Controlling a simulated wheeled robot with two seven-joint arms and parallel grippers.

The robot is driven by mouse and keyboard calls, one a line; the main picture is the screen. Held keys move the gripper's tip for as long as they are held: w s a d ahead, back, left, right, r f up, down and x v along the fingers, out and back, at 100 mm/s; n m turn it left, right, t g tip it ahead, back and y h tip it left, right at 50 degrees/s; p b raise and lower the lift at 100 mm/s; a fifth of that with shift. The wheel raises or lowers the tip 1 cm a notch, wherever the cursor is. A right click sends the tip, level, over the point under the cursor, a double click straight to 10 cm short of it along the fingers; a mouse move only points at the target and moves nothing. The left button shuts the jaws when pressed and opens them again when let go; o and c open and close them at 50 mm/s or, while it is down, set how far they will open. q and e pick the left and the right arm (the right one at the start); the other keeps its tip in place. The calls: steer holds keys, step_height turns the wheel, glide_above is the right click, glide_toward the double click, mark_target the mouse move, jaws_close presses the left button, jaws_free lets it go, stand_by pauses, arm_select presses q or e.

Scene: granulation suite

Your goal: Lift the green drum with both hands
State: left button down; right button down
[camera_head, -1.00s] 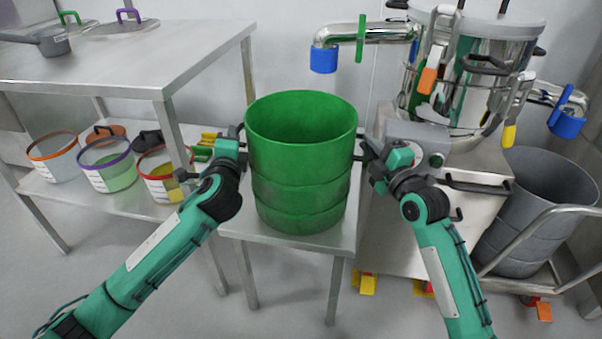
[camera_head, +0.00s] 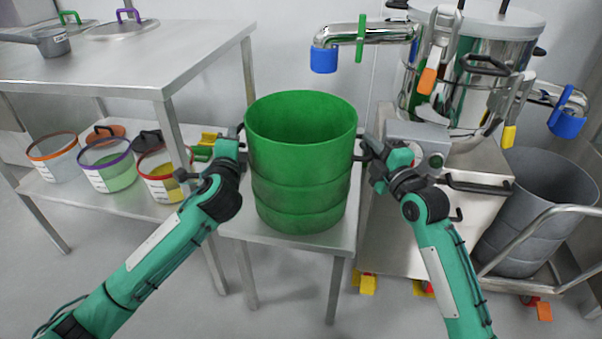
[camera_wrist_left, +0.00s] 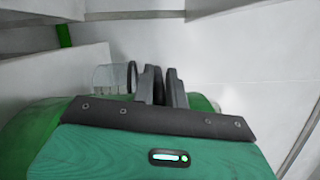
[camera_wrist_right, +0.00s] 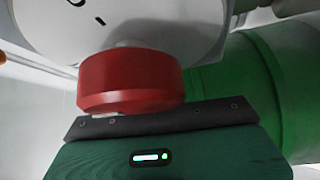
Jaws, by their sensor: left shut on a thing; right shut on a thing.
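The green drum (camera_head: 300,170) is upright and open-topped, over a small steel table (camera_head: 288,246). I cannot tell whether there is a gap beneath it. My left gripper (camera_head: 240,136) is shut at the drum's left side, on what looks like its dark side handle. In the left wrist view its dark fingers (camera_wrist_left: 163,87) are close together. My right gripper (camera_head: 362,146) is shut at the drum's right side, by the opposite handle. In the right wrist view the drum (camera_wrist_right: 235,85) fills the right, and a red cylindrical part (camera_wrist_right: 130,80) hides the fingertips.
A steel vessel (camera_head: 482,62) on a cart stands close to my right arm. A pipe with a blue end (camera_head: 323,60) juts out behind the drum. A grey bin (camera_head: 535,215) is at right. A steel bench (camera_head: 150,65) with several small tubs below is at left.

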arm_select(q)
steer(key=shift+r, duration=0.25)
arm_select(e)
steer(key=shift+r, duration=0.35)
